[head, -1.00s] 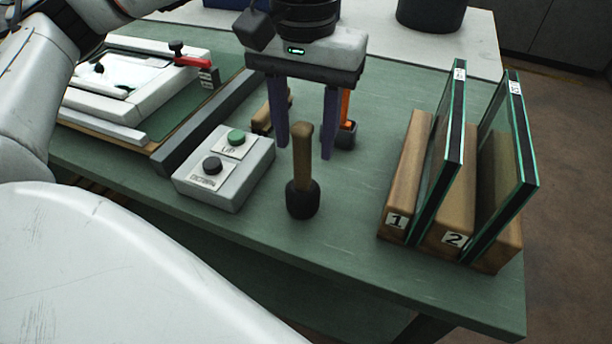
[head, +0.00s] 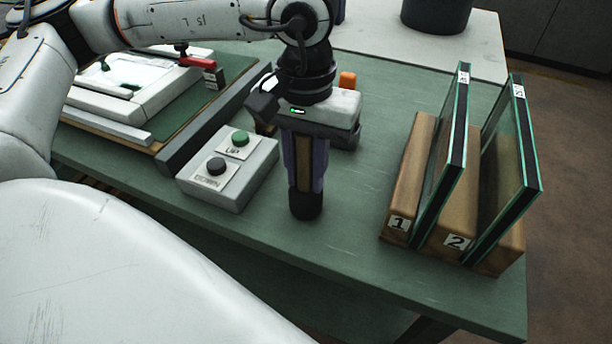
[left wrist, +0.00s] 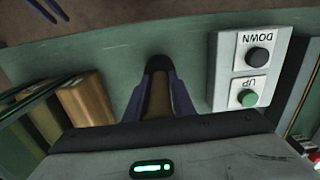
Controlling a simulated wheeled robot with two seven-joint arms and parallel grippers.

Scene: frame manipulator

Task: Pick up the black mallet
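The black mallet (head: 306,204) stands upright on its black head on the green table, with its wooden handle pointing up. In the left wrist view its handle (left wrist: 157,105) runs away from me to the dark head. My left gripper (head: 304,188) points down over the mallet. Its two purple fingers lie along both sides of the handle with no clear gap, so it looks shut on it. The fingers also flank the handle in the left wrist view (left wrist: 158,90). The upper end of the handle is hidden by the gripper body.
A grey button box (head: 228,168) with UP and DOWN buttons stands close left of the mallet. Wooden racks holding glass panes (head: 440,160) stand to the right. An orange-topped tool (head: 347,80) is partly hidden behind my gripper. The table in front of the mallet is clear.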

